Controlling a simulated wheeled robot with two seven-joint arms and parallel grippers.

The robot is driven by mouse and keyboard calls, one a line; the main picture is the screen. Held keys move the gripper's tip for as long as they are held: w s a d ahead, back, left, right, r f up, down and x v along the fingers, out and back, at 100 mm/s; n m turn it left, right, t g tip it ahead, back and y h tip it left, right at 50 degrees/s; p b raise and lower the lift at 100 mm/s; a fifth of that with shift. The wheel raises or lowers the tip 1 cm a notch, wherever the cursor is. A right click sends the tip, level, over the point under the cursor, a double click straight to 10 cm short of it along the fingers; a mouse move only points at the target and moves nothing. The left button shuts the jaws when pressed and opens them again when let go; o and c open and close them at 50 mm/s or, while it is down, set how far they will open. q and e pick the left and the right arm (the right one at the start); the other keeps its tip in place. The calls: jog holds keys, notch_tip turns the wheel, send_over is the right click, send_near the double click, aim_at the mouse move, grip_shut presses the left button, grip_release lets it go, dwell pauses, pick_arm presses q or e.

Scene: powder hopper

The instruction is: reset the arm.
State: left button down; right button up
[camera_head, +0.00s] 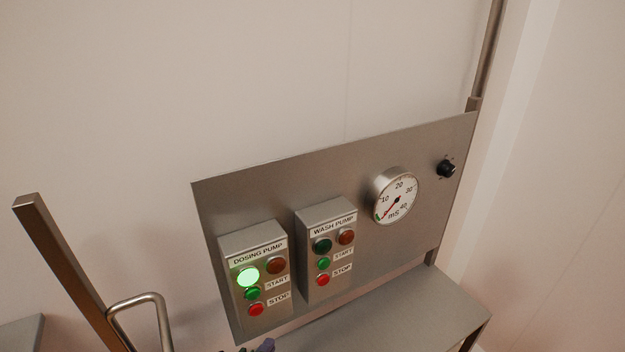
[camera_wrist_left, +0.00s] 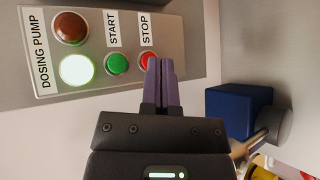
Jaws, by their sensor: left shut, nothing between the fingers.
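My left gripper (camera_wrist_left: 161,82) shows in the left wrist view with its purple fingers shut together and empty. Its tips overlap the lower edge of the dosing pump box (camera_wrist_left: 185,35) in the picture, close to the red stop button (camera_wrist_left: 148,60); I cannot tell whether they touch. The green lamp (camera_head: 248,277) on that box is lit. My right gripper is not in view.
The wash pump box (camera_head: 327,285) and a dial gauge (camera_head: 396,196) sit on the metal panel (camera_head: 300,180). A metal shelf (camera_head: 400,305) juts out below. A bent handle (camera_head: 140,302) stands at the left. A blue block (camera_wrist_left: 238,110) lies right of the gripper in the wrist view.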

pick_arm(q)
jog(key=s+a+m+g+y, duration=0.35)
jog(key=s+m+g, duration=0.55)
jog(key=s+m, duration=0.9)
notch_tip(320, 180, down, 34)
jog(key=s+f+m+g+b, duration=0.1)
jog(key=m+g+b, duration=0.1)
jog(key=b, duration=1.5)
jog(key=s+a+f+b, duration=0.1)
jog(key=s+f+b, duration=0.3)
jog(key=f, duration=0.4)
jog(key=s+a+f+b, duration=0.1)
jog(key=s+f+b, duration=0.4)
jog(key=f, duration=0.3)
jog(key=s+a+f+g+b, duration=0.1)
jog(key=s+f+b, duration=0.3)
jog(key=f, duration=0.4)
jog(key=shift+s+a+b, duration=0.35)
jog(key=shift+s, duration=0.35)
